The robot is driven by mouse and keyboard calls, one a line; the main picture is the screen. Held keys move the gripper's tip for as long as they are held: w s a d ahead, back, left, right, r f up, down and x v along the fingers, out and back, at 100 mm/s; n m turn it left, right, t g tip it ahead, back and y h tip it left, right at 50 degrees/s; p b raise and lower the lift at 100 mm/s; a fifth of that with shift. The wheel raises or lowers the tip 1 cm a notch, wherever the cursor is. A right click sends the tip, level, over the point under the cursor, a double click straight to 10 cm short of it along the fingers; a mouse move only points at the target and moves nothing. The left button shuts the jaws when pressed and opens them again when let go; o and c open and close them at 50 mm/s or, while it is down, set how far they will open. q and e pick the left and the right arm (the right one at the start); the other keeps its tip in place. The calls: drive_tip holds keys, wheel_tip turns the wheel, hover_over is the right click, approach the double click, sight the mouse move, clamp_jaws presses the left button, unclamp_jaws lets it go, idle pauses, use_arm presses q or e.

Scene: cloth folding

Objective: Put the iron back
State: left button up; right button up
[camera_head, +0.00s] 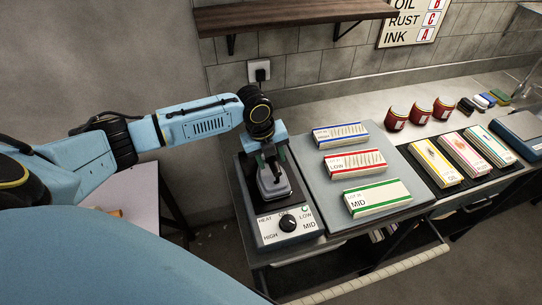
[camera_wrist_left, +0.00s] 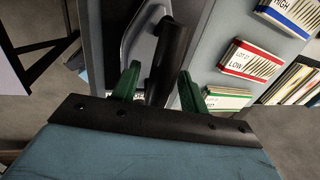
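The iron (camera_head: 274,186), a grey-white body with a dark handle, sits on the dark heating station (camera_head: 285,232) at the left end of the bench. The station has a heat dial and HIGH, LOW and MID labels. My left gripper (camera_head: 267,158) is directly over the iron. In the left wrist view, its green fingers (camera_wrist_left: 160,90) stand on either side of the black iron handle (camera_wrist_left: 170,52), with visible gaps between fingers and handle. It looks open. The fingertips are partly hidden in the head view. My right gripper is not in view.
A grey board (camera_head: 330,206) right of the station bears blue HIGH (camera_head: 341,134), red LOW (camera_head: 355,162) and green MID (camera_head: 377,197) labelled cloth bundles. A dark tray with several packs lies further right. Red jars stand behind. A wooden shelf (camera_head: 290,15) hangs above.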

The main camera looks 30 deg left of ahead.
sight(263, 173)
use_arm(q)
drive_tip(key=v, duration=1.2)
drive_tip(key=shift+r, duration=0.2)
idle(1.0)
